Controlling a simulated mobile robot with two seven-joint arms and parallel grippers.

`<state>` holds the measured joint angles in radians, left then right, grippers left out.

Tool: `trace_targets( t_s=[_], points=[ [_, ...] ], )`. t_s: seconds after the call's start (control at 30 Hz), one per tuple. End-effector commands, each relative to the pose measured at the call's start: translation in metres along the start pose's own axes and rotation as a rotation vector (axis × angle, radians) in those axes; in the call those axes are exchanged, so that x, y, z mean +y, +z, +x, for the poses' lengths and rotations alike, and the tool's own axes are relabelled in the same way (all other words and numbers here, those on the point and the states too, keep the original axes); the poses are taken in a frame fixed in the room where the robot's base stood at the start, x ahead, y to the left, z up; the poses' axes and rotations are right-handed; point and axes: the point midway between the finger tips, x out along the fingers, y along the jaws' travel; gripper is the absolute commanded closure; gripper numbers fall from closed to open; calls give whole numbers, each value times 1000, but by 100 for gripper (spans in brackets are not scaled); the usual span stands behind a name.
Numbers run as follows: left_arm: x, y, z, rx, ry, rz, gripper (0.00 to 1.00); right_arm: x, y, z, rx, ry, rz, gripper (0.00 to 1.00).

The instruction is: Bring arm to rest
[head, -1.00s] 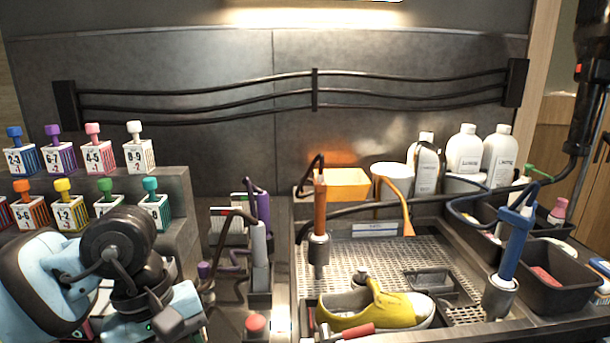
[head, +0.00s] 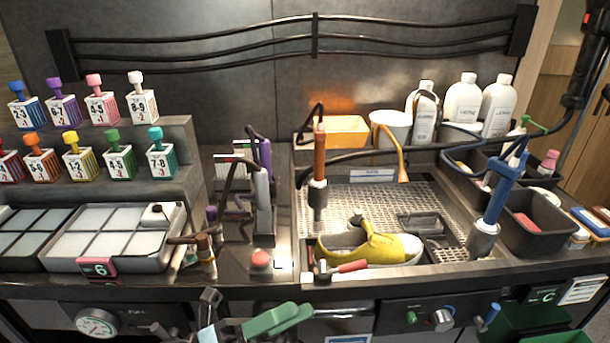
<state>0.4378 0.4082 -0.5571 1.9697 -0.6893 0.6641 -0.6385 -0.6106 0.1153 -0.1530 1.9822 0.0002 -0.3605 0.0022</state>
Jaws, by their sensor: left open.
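My left gripper (head: 222,318) shows at the bottom edge, left of centre, in front of the counter's front panel. It is open, and I see nothing held in it. Its light blue and dark grey parts are partly cut off by the frame edge. A green piece (head: 278,319) shows just right of it; I cannot tell whether it belongs to the gripper. My right gripper is not in view.
A red-handled tool (head: 345,268) lies at the sink's front edge. Orange (head: 320,150) and blue (head: 508,178) hosed tools stand at the sink. Numbered stamp blocks (head: 83,165) fill the left steps above a compartment tray (head: 115,230). White bottles (head: 462,98) stand behind.

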Motion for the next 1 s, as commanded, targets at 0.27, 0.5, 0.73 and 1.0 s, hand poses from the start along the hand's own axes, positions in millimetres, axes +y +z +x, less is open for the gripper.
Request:
trace_targets(
  t_s=[0.27,0.5,0.73,1.0],
  points=[
    [61,6,-85,-599,141,-607,50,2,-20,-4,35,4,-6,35],
    [114,-52,-200,-1142,247,-1110,50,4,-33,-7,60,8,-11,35],
    [129,-153,-300,-1624,310,-1485,50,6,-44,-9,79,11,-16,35],
    [119,-223,-349,-1911,333,-1666,50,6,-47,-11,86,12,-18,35]
  ],
)
